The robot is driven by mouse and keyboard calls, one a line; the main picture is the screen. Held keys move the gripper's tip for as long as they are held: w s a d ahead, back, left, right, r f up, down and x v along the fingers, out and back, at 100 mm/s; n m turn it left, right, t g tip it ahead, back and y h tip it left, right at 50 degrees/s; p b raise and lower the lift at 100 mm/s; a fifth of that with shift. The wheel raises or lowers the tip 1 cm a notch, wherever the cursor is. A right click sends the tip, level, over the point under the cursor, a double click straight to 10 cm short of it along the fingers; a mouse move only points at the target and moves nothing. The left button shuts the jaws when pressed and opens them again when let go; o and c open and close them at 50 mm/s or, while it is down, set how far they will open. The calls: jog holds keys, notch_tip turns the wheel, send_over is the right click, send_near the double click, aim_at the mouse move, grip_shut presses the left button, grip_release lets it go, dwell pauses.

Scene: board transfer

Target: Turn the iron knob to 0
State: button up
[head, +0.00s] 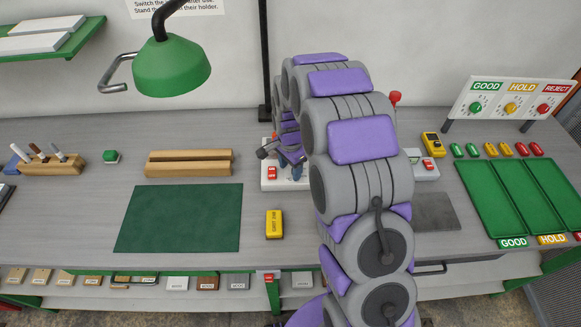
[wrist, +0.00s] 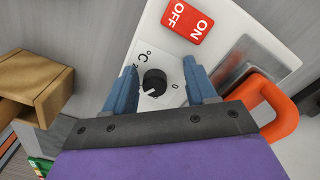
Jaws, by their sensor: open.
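The black iron knob (wrist: 154,82) sits on a white panel with a dial plate marked "°C" and "0" in the wrist view. Its white pointer line is at the lower left of the knob, away from the "0" at its right. My gripper (wrist: 160,78) is open, with one blue finger on each side of the knob and gaps between. In the head view my gripper (head: 290,160) is over the white iron station (head: 275,185), and my arm hides much of it. The knob cannot be made out there.
A red ON/OFF switch (wrist: 187,21) is above the knob, and an orange handle (wrist: 270,105) is close at the right. A wooden block holder (wrist: 35,85) is at the left. In the head view, a yellow box (head: 274,224) and green mat (head: 180,218) lie in front.

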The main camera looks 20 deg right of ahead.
jog(key=shift+d, duration=1.55)
jog(key=shift+c, duration=0.9)
jog(key=shift+d, duration=0.1)
jog(key=shift+c, duration=0.7)
jog(key=shift+a, duration=1.05)
jog(key=c, duration=0.5)
jog(key=shift+a, duration=0.1)
jog(key=shift+c, duration=1.1)
jog(key=shift+d, duration=0.35)
grip_shut()
grip_release()
jog(key=shift+w+r, duration=0.1)
